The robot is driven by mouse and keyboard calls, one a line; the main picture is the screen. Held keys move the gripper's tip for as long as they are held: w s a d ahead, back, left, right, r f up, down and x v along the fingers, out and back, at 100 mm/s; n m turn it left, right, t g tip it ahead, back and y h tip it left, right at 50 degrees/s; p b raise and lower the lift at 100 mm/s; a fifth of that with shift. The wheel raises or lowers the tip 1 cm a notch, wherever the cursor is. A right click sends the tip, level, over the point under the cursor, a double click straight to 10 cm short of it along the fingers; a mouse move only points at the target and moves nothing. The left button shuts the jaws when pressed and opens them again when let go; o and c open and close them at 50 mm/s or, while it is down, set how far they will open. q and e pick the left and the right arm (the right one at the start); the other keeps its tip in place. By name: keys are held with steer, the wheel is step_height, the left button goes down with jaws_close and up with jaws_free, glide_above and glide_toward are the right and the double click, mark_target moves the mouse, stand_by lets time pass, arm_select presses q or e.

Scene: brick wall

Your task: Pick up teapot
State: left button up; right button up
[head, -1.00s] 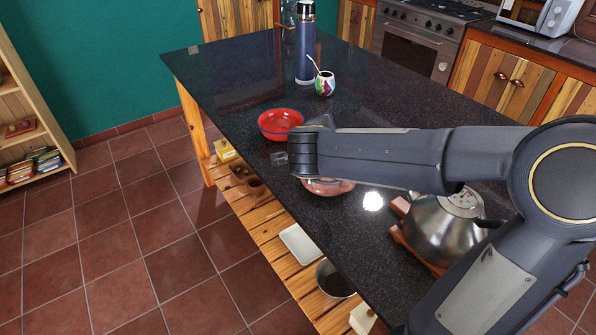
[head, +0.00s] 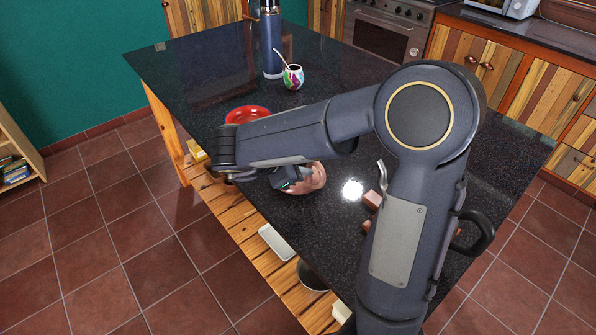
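The teapot, a metal kettle with a dark handle (head: 481,236), stands on a wooden trivet (head: 371,200) at the table's right side. My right arm hides most of its body; only the thin spout and the handle show on either side. My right gripper (head: 287,180) hangs from the bent wrist near the table's front edge, left of the teapot and apart from it. It overlaps a pinkish-brown rounded vessel (head: 314,179) in the picture; I cannot tell whether they touch or whether its fingers are open. My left gripper is out of view.
A red bowl (head: 247,114), a blue flask (head: 271,42) and a colourful mate cup (head: 293,77) stand on the dark tabletop (head: 200,72). A slatted lower shelf (head: 238,227) holds a white tray (head: 276,242). The floor at left is free.

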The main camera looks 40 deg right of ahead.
mark_target(313, 178)
steer(key=x, duration=0.5)
steer(key=shift+d+f, duration=0.15)
steer(key=shift+f, duration=0.15)
jaws_close()
